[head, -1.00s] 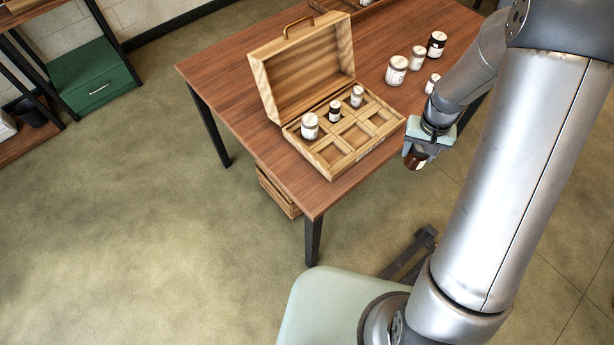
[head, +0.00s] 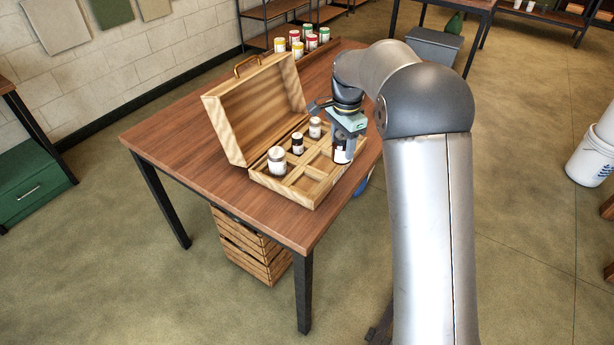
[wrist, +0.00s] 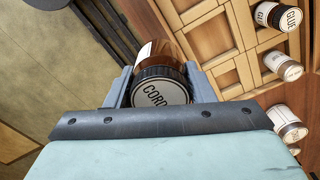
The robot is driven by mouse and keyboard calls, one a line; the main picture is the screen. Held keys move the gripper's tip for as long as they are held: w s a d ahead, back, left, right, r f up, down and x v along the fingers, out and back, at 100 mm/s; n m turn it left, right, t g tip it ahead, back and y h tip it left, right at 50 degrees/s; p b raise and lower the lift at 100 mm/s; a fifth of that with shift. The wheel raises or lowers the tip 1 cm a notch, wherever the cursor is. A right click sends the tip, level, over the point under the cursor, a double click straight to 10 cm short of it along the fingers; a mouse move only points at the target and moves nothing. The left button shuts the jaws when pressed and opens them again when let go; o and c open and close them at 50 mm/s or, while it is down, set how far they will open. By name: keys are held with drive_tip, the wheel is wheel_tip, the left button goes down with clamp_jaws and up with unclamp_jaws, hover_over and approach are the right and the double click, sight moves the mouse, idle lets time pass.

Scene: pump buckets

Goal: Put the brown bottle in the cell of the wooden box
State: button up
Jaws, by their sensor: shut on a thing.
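The brown bottle (wrist: 178,52), with a black cap and pale label, is between the two fingers of my gripper (wrist: 158,85) in the wrist view. In the head view my gripper (head: 343,135) holds the bottle (head: 341,152) upright at the right part of the open wooden box (head: 308,203). The box's cells (wrist: 221,33) show to the right of the bottle in the wrist view. I cannot tell how high the bottle is above the cells.
The box's raised lid (head: 245,115) stands at its back left. The wooden table (head: 170,135) is clear on the left. Several jars with coloured lids (head: 297,48) stand at the back. A crate (head: 245,250) sits under the table.

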drive_tip(key=a+f, duration=0.2)
drive_tip(key=a, duration=0.1)
drive_tip(key=a+f+p, duration=0.1)
drive_tip(key=a+f, duration=0.4)
drive_tip(key=a, duration=0.1)
drive_tip(key=shift+w+f, duration=0.1)
drive_tip(key=shift+f, duration=0.1)
drive_tip(key=shift+a+f+p, duration=0.1)
drive_tip(key=shift+f+p, duration=0.3)
drive_tip(key=shift+f, duration=1.35)
drive_tip(key=shift+f, duration=0.15)
drive_tip(key=o, duration=1.1)
